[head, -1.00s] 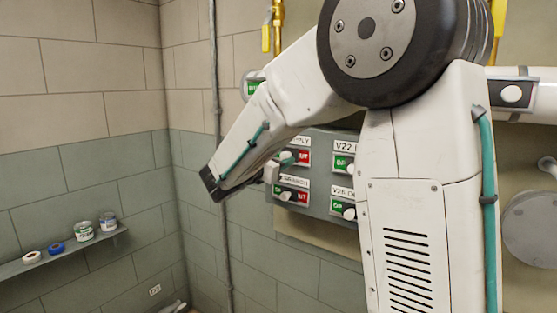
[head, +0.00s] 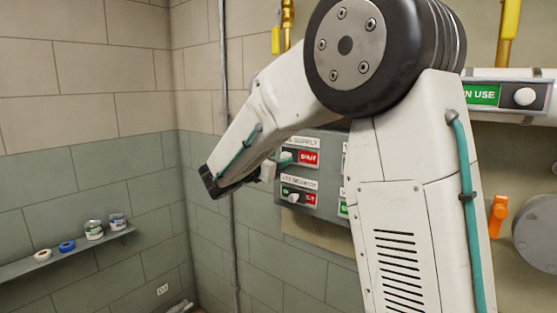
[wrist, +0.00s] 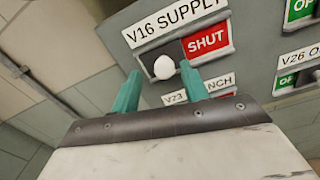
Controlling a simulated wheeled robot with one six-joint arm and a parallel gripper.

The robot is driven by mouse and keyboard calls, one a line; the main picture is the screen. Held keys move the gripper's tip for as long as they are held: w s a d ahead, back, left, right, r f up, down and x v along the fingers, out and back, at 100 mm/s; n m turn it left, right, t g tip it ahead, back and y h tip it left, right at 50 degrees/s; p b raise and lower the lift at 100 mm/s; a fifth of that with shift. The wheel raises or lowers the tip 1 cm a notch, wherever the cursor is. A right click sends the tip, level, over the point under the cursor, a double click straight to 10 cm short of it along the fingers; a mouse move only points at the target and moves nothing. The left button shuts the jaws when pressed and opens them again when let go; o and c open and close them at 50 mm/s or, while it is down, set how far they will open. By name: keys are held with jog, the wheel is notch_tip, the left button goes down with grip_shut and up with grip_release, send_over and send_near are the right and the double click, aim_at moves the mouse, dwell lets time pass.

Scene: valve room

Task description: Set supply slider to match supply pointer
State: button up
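The supply slider is a white round knob (wrist: 163,67) on the plate labelled V16 SUPPLY (wrist: 175,22) in the wrist view. It sits just left of the red SHUT field (wrist: 206,41); no green field shows on this plate. The red field also shows in the head view (head: 308,157). My gripper (wrist: 160,72) is open, with one teal finger on each side of the knob in the picture. Gaps show between knob and fingers, and I cannot tell the depth. In the head view my gripper (head: 278,164) is at the panel's left side. I cannot make out a supply pointer.
The grey panel (head: 325,205) carries a second slider plate below (head: 298,197) and more to the right, partly behind my arm. A pipe with an IN USE plate (head: 481,95) and an orange lever (head: 498,215) are at right. A shelf (head: 70,252) holds tape and cans at left.

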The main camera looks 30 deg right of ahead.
jog(key=v, duration=0.7)
jog(key=shift+s+a, duration=0.15)
jog(key=shift+a, duration=0.2)
